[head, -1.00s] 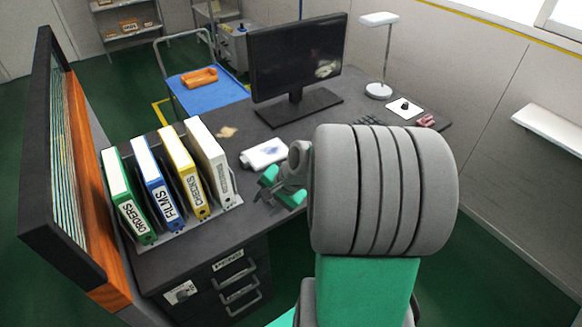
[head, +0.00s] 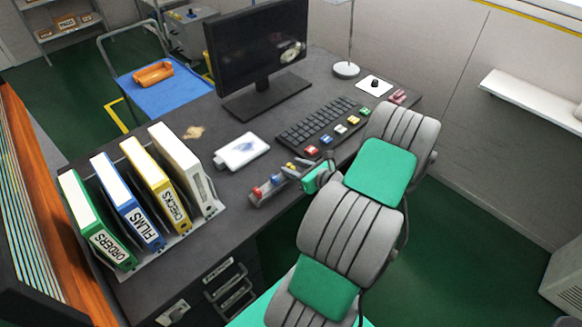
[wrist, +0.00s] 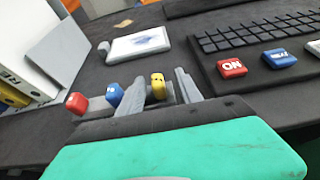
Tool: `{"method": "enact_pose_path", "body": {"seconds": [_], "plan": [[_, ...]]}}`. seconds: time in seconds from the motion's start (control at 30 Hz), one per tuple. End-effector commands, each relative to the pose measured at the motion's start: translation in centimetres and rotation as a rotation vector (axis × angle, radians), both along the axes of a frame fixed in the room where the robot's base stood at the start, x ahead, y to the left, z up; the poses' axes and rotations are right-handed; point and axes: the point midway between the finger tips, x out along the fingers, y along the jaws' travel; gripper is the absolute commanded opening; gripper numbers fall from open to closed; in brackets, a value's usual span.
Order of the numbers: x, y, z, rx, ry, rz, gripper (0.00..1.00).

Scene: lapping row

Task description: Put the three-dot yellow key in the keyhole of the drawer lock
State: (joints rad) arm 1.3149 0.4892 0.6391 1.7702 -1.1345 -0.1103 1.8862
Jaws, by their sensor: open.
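The yellow key (wrist: 158,88) stands in a grey holder (head: 272,195) near the desk's front edge. Dark marks show on its head; I cannot count the dots. In the head view the yellow key (head: 290,166) is partly hidden by my gripper. My gripper (head: 297,172) is open beside the holder. In the wrist view my gripper (wrist: 160,100) has one finger on each side of the yellow key, not closed on it. A red key (wrist: 76,103) and a blue key (wrist: 114,95) are left of it. A pale plate (head: 174,312) shows on the drawer front; I cannot make out a keyhole.
A keyboard (head: 322,123) with coloured keycaps lies right of the holder. A white tablet-like item (head: 241,151) lies behind the holder. Binders (head: 165,185) stand at the left. A monitor (head: 262,50) stands at the back. Drawer handles (head: 228,282) project from the front.

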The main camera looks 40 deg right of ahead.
Motion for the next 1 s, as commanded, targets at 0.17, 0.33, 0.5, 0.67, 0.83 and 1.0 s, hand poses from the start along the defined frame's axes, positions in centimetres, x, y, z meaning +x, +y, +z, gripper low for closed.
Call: {"method": "enact_pose_path", "body": {"seconds": [0.17, 0.33, 0.5, 0.67, 0.83, 1.0], "plan": [[3.1, 0.5, -1.2, 0.000, 0.002, 0.008, 0.42], [3.9, 0.4, -1.5, -0.001, 0.001, 0.003, 0.42], [3.9, 0.3, -1.5, -0.002, 0.001, 0.001, 0.39], [3.8, 0.3, -1.5, -0.002, 0.001, 0.001, 0.25], [3.8, 0.2, -1.5, -0.002, 0.002, 0.000, 0.12], [3.8, 0.2, -1.5, -0.002, 0.002, 0.000, 0.00]]}}
